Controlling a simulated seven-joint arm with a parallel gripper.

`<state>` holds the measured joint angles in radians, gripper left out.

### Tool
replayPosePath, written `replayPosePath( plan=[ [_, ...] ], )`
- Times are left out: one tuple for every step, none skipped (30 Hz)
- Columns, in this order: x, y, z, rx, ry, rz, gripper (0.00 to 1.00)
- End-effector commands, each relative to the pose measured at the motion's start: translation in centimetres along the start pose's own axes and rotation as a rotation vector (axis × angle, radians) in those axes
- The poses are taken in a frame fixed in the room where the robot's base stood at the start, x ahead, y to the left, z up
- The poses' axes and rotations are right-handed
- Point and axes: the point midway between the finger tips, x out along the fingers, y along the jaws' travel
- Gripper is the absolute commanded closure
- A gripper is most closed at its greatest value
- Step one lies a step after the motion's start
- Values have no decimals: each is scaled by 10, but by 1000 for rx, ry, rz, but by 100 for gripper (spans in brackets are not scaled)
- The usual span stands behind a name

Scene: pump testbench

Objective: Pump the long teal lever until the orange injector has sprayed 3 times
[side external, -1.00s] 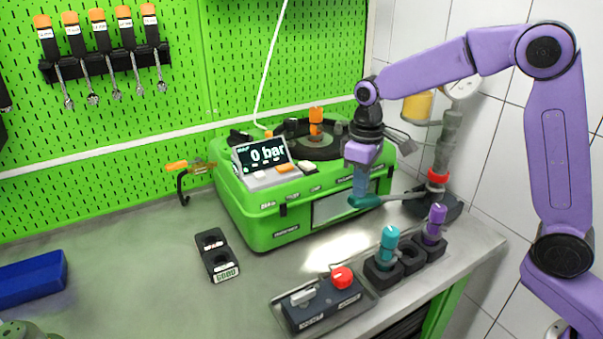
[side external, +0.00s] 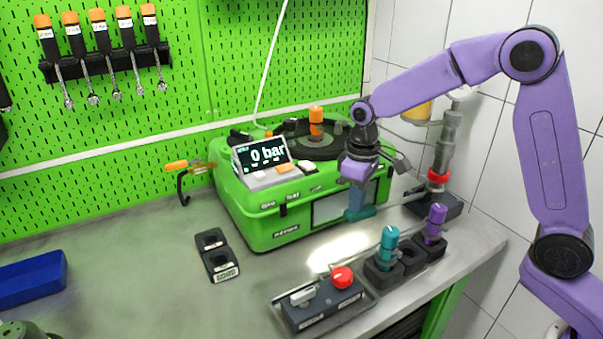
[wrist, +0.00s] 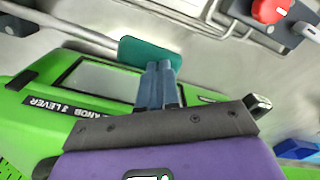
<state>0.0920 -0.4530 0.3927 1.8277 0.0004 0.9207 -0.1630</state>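The long lever's teal grip (side external: 367,211) is low in front of the green test bench, left of the grey pump column (side external: 445,145). The grip also shows across the wrist view (wrist: 150,51), with its pale rod running off to the upper left. My gripper (side external: 354,214) is at the grip; its blue fingers (wrist: 160,66) are together, with their tips against or just over the grip's side, not around it. I cannot tell whether they touch. The orange injector (side external: 316,122) stands upright on the bench top, with no spray visible. The display (side external: 264,155) reads 0 bar.
A control box with a red knob (side external: 342,277) sits at the front. Teal (side external: 389,242) and purple (side external: 435,222) injectors stand in a dark holder close right of the gripper. An empty black two-hole holder (side external: 216,256) is left. The grey table between is clear.

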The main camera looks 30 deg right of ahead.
Motion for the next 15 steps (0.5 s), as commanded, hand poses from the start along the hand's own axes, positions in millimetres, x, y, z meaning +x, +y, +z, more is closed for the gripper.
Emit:
replayPosePath(
  plan=[
    [4,1,1,1,-5,0,100],
    [5,0,1,1,-5,0,100],
    [7,0,1,1,-5,0,100],
    [8,0,1,1,-5,0,100],
    [10,0,1,1,-6,0,100],
    [12,0,1,2,-6,0,100],
    [13,0,1,2,-6,0,100],
    [14,0,1,2,-5,1,100],
    [16,-1,0,2,-5,1,100],
    [18,-1,0,2,-5,1,100],
    [19,-1,0,2,-5,0,100],
    [21,-1,0,2,-6,0,100],
    [22,-1,0,2,-6,0,100],
    [24,-2,0,2,-5,0,100],
    [26,-2,0,2,-5,1,100]
  ],
)
